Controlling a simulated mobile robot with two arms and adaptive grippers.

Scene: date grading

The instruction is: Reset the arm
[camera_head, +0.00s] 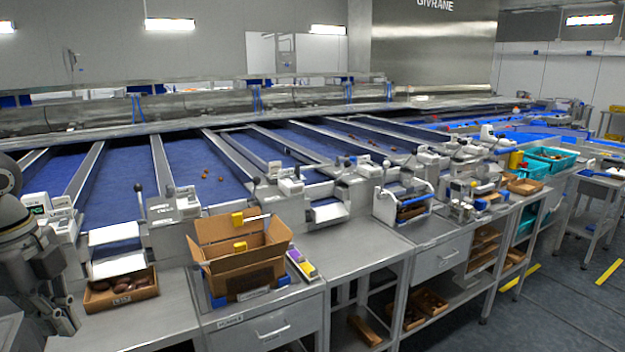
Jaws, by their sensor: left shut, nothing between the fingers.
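My left gripper (60,318) is at the left edge of the view, pointing down beside the steel bench. It is shut and empty, apart from the box of dates to its right. My right gripper is not in view. A small cardboard box of dark dates (122,299) sits on the bench below a white chute. To its right an open cardboard carton (240,278) with raised flaps stands on the bench; its inside is partly hidden.
Blue sorting belts (205,172) run back behind the bench, with a few dates on them. Small machines with levers (174,204) line the bench's rear edge. The bench top right of the carton (350,248) is clear. Teal crates (549,158) stand farther right.

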